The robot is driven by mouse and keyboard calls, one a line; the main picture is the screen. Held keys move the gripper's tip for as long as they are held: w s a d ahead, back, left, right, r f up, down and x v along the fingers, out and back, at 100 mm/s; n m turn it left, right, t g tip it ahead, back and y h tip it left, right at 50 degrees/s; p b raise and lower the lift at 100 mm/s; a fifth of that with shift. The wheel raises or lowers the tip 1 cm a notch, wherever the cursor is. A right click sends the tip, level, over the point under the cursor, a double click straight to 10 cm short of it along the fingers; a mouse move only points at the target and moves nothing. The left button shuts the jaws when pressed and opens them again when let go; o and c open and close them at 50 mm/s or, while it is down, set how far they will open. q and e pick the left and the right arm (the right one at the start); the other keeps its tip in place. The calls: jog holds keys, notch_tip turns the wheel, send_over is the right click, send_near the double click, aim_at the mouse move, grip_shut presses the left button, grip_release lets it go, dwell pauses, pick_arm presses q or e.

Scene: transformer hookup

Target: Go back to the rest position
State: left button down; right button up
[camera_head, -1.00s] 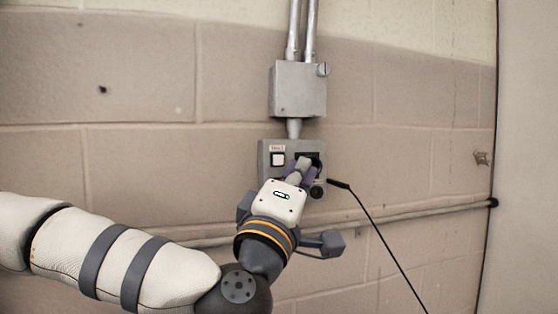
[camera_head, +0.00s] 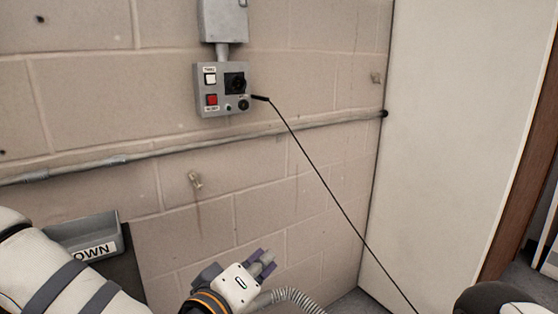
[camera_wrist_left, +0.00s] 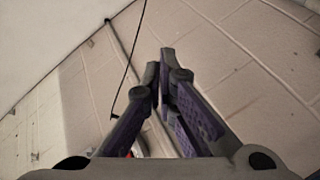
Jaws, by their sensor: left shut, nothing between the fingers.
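My left gripper (camera_head: 262,264) is low in the head view, in front of the block wall and well below the control box. In the left wrist view its purple-padded fingers (camera_wrist_left: 161,75) are shut with nothing between them. The grey control box (camera_head: 222,90) on the wall has a white button, a red button, a black rotary switch and a small round black part. A thin black cable (camera_head: 320,178) runs from a dark plug-like end beside the box down to the lower right. My right gripper is not in view.
A grey tray labelled "OWN" in its visible part (camera_head: 119,237) stands at the lower left by my left arm. A conduit (camera_head: 165,152) runs along the wall. A ribbed grey hose (camera_head: 297,297) lies beside my left gripper. A white panel (camera_head: 458,130) stands at the right.

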pick_arm(q)
jog(key=s+a+f+m+g+y+p, duration=0.1)
jog(key=s+a+f+m+g, duration=0.3)
jog(key=s+f, duration=0.75)
jog(key=s+a+f+g+y+p, duration=0.15)
jog(key=s+f+g, duration=0.45)
jog(key=s+f, duration=0.6)
jog(key=s+a+f+m+g+y, duration=0.1)
jog(key=s+a+g+y, duration=0.1)
jog(key=s+a, duration=0.5)
jog(key=s+a+m+g+y, duration=0.1)
jog(key=s+a+g, duration=0.3)
jog(key=s, duration=1)
jog(key=a, duration=0.3)
jog(key=shift+f+g+y, duration=0.3)
jog(key=shift+f+y, duration=0.05)
jog(key=shift+f, duration=0.05)
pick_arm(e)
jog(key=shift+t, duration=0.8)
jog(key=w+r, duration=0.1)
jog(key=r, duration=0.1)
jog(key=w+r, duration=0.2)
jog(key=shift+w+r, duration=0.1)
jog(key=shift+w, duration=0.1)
